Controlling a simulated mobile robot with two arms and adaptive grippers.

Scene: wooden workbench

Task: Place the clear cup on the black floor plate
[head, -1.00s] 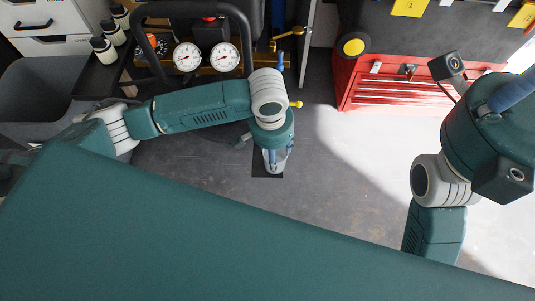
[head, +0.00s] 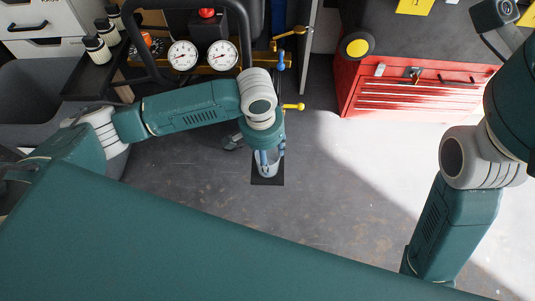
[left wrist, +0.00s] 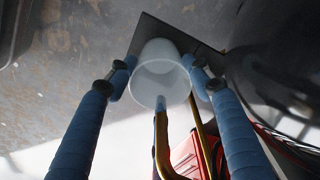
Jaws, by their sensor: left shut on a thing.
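The clear cup (head: 267,170) is between the fingers of my left gripper (head: 268,156), upright over the black floor plate (head: 267,181). In the left wrist view the left gripper's blue fingers (left wrist: 160,80) are shut on the cup (left wrist: 160,73) from both sides. The cup's open rim faces the camera. The plate (left wrist: 151,29) shows behind the cup's base, mostly its far edge and corners. I cannot tell whether the base touches the plate. My right gripper is out of view; only the right arm shows at the right.
Two round gauges (head: 202,55) and a black tubular frame (head: 248,40) stand just behind the left arm. A red tool chest (head: 415,90) is at the back right. A grey bin (head: 40,100) is at the left. The floor (head: 330,190) right of the plate is clear.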

